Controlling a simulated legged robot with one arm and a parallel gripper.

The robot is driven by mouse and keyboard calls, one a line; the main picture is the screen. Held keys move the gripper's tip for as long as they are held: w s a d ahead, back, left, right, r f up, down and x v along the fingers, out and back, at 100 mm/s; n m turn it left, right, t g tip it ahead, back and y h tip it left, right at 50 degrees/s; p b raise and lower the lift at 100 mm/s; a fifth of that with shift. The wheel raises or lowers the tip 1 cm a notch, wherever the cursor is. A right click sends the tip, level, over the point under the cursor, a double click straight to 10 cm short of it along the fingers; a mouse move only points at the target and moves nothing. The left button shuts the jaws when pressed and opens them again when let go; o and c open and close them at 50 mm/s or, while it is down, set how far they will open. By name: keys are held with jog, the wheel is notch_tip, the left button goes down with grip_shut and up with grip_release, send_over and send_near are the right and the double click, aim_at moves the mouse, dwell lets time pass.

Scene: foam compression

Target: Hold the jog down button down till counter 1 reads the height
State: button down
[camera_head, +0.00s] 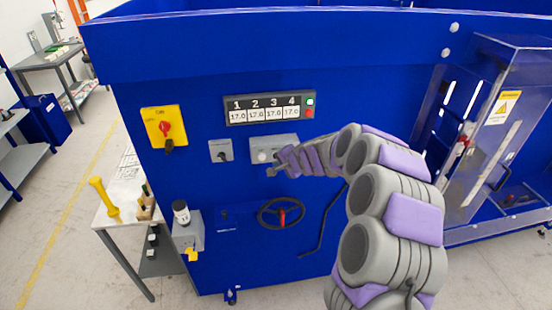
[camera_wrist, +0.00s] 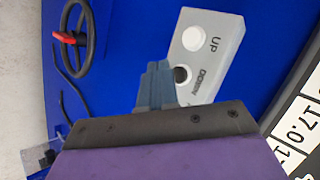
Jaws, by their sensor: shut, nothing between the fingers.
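The jog box (camera_head: 273,149) is a grey box on the blue machine front. In the wrist view the box (camera_wrist: 222,46) carries a white UP button (camera_wrist: 198,39) and a dark DOWN button (camera_wrist: 182,75). My gripper (camera_wrist: 156,75) is shut and empty, its fingertips beside or over the DOWN button; I cannot tell whether they touch it. In the head view my gripper (camera_head: 270,171) is just below the box. The counter panel (camera_head: 268,108) above it shows 17.0 under each of 1, 2, 3 and 4. Counter 1 (camera_head: 238,116) is leftmost.
A yellow plate with a red rotary switch (camera_head: 164,129) and a small grey switch box (camera_head: 221,150) are to the left. A handwheel (camera_head: 282,213) is below. A side table (camera_head: 110,215) stands at the left. A clear guard (camera_head: 500,120) is at the right.

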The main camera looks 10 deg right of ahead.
jog(key=s+b, duration=0.2)
jog(key=s, duration=0.2)
jog(key=shift+s, duration=0.25)
jog(key=shift+a, duration=0.1)
jog(key=s+a+r+n+g+y+b, duration=0.1)
jog(key=s+a+n+g+b, duration=0.2)
jog(key=s+a, duration=0.5)
jog(key=s+a+r+n+g+y+b, duration=0.1)
jog(key=s+a+n+g+b, duration=0.3)
jog(key=s, duration=0.8)
jog(key=s+d+f+n+g+h+b, duration=0.1)
jog(key=s+d, duration=0.3)
jog(key=s, duration=0.6)
jog(key=s+d+f+n+g+h+b, duration=0.1)
jog(key=s+d+f+h, duration=0.2)
jog(key=s, duration=0.7)
jog(key=s+d+f+n+g+h+b, duration=0.1)
jog(key=s+d, duration=0.4)
jog(key=s, duration=0.5)
notch_tip(320, 180, down, 3)
jog(key=shift+s+r+n+g+h+b, duration=0.1)
jog(key=shift+s+n+g+h+b, duration=0.15)
jog(key=shift+n+g+h+b, duration=0.25)
